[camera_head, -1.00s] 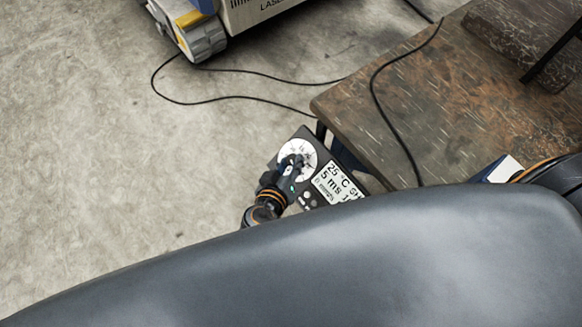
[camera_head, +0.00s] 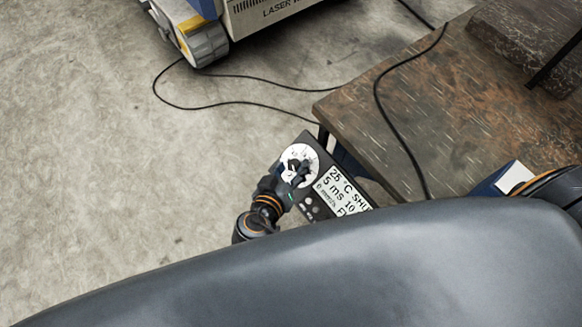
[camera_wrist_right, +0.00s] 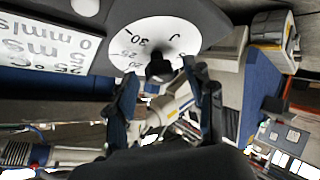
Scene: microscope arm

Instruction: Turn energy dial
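The energy dial is a white round face with numbers (camera_head: 300,152) on a dark control panel, beside a text display (camera_head: 344,190). In the right wrist view the dial face (camera_wrist_right: 130,45) is at the top, with a small dark knob (camera_wrist_right: 160,68) at its centre. My right gripper (camera_head: 299,173) is at the dial's lower edge in the head view. In the wrist view its two fingers (camera_wrist_right: 160,80) are apart, with the knob between or just beyond their tips. I cannot tell whether they touch it. My left gripper is not in view.
A worn brown table (camera_head: 440,110) is right of the panel. A black cable (camera_head: 385,115) runs over it and more cable lies on the floor. A laser unit (camera_head: 255,15) stands at the top. My own dark body part fills the bottom. The floor at left is clear.

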